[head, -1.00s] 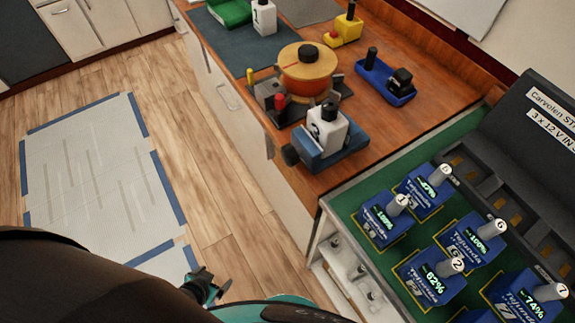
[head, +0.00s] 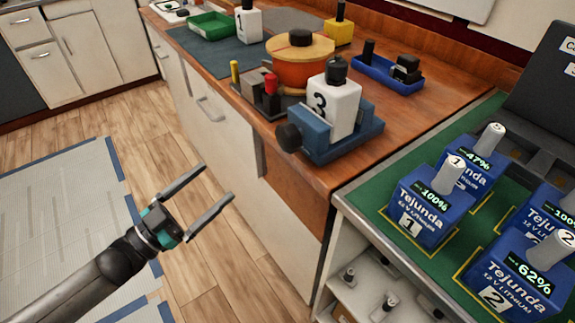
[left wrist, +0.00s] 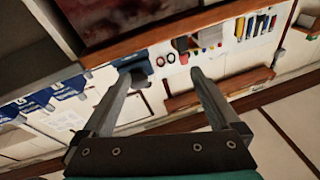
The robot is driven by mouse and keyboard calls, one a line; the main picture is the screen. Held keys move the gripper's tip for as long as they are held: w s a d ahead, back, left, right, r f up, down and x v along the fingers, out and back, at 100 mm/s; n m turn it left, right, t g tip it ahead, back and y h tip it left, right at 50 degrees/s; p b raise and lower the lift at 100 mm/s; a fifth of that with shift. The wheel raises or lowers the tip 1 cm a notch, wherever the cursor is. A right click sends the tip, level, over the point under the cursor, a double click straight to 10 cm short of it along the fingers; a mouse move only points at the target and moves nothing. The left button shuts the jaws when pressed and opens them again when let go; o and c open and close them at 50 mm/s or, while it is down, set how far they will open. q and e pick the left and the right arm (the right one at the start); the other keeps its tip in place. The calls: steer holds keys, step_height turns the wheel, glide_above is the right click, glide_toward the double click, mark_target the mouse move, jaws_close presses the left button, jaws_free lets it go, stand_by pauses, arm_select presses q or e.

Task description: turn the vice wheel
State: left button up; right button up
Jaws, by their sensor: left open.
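The blue vice (head: 345,145) sits at the front corner of the wooden worktop and holds a white block (head: 335,106) marked 3. Its dark round wheel (head: 289,138) is on the vice's left end, facing the worktop's front edge. My left gripper (head: 217,183) is open and empty, over the floor to the left of and below the wheel, apart from it. In the left wrist view, my two fingers (left wrist: 167,74) are spread, and a blue shape with a dark end, apparently the vice (left wrist: 130,62), shows beyond the left fingertip. My right gripper is not in view.
An orange round device (head: 300,68) stands behind the vice. A blue tray (head: 385,75) lies farther right. Blue batteries (head: 420,213) stand on a green-topped bench (head: 365,187) at right. The floor (head: 235,255) around my left gripper is clear.

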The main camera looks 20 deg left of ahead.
mark_target(282, 141)
arm_select(q)
steer(key=s+d+r+m+g+h+b, duration=0.1)
steer(key=s+d+r+m+h+b, duration=0.15)
steer(key=d+r+h, duration=0.2)
steer(key=shift+m+h, duration=0.25)
steer(key=shift+m, duration=0.1)
steer(key=b+x, duration=0.1)
steer(key=x, duration=0.8)
steer(key=f+b+x, duration=0.1)
steer(key=x, duration=0.4)
steer(key=shift+w+r+b, duration=0.1)
steer(key=shift+w+b, duration=0.25)
steer(key=shift+w, duration=0.1)
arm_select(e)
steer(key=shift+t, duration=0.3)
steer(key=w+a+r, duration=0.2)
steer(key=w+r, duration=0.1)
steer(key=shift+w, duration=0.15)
arm_select(q)
steer(key=c, duration=1.4)
